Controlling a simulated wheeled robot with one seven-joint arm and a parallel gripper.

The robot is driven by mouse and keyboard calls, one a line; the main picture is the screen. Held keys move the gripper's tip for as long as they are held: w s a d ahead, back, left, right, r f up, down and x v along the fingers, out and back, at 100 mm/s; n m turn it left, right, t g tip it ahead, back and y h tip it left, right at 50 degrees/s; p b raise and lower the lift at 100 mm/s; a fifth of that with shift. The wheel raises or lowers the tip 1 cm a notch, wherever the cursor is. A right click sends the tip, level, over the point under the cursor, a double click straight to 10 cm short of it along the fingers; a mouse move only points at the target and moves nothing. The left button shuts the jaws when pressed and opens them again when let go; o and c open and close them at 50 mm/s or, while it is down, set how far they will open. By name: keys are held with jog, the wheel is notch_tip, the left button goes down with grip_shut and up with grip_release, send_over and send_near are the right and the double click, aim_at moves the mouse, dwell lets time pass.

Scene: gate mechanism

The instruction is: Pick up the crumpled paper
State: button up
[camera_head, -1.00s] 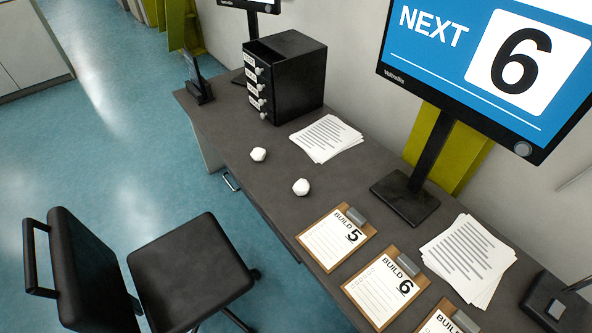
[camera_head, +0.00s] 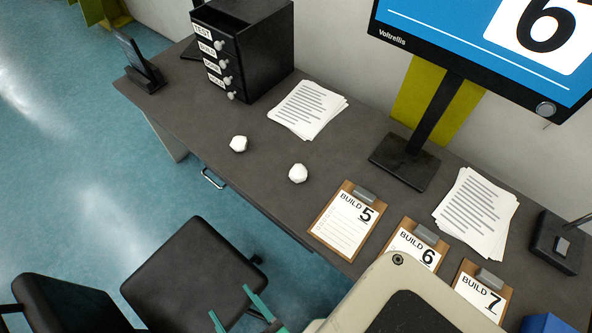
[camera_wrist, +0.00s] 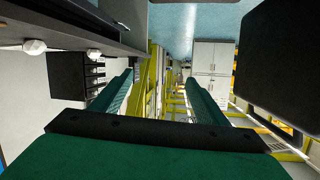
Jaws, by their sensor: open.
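Two crumpled papers, white and rounded, lie on the dark grey desk (camera_head: 262,190). One (camera_head: 239,144) is on the left, nearer the drawer unit, and the other (camera_head: 298,173) is to its right. Both also show in the wrist view, at the upper left (camera_wrist: 34,46) and beside the drawers (camera_wrist: 94,53). That view looks upside down. My gripper (camera_head: 232,305) has green fingers and shows at the bottom of the head view, over the chair side of the desk. In the wrist view my gripper (camera_wrist: 160,80) is open and empty. It is apart from both papers.
A black drawer unit (camera_head: 262,60) and printed sheets (camera_head: 308,108) stand behind the papers. A monitor (camera_head: 480,50), several clipboards such as Build 5 (camera_head: 345,220), and more sheets (camera_head: 476,212) lie to the right. A black chair (camera_head: 195,275) stands in front of the desk.

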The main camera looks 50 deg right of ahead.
jog(key=w+a+f+y, duration=0.1)
jog(key=w+a, duration=0.1)
jog(key=w, duration=1)
jog(key=w+a+f+y, duration=0.1)
jog(key=w, duration=1.1)
jog(key=w+d+r+n+g+y, duration=0.1)
jog(key=w+d+r+n+y, duration=0.2)
jog(key=w, duration=0.4)
jog(key=w+d+r+n+g+y, duration=0.1)
jog(key=w+d+r+n, duration=0.25)
jog(key=w, duration=0.35)
jog(key=d+n+g, duration=0.2)
jog(key=d+n, duration=0.1)
jog(key=d, duration=0.6)
jog(key=n+g+h, duration=0.4)
jog(key=g, duration=0.6)
send_over(301, 169)
jog(key=shift+d+f, duration=0.15)
jog(key=shift+d, duration=0.15)
jog(key=shift+s+d+f, duration=0.2)
jog(key=shift+m, duration=0.25)
jog(key=shift+w+a+f, duration=0.1)
jog(key=shift+a+f, duration=0.1)
jog(key=shift+f, duration=1.5)
jog(key=shift+w+a+f, duration=0.1)
jog(key=shift+a+f, duration=0.1)
jog(key=shift+f, duration=1.5)
jog(key=shift+w+a+f, duration=0.1)
jog(key=shift+a+f, duration=0.1)
jog(key=shift+f, duration=1.5)
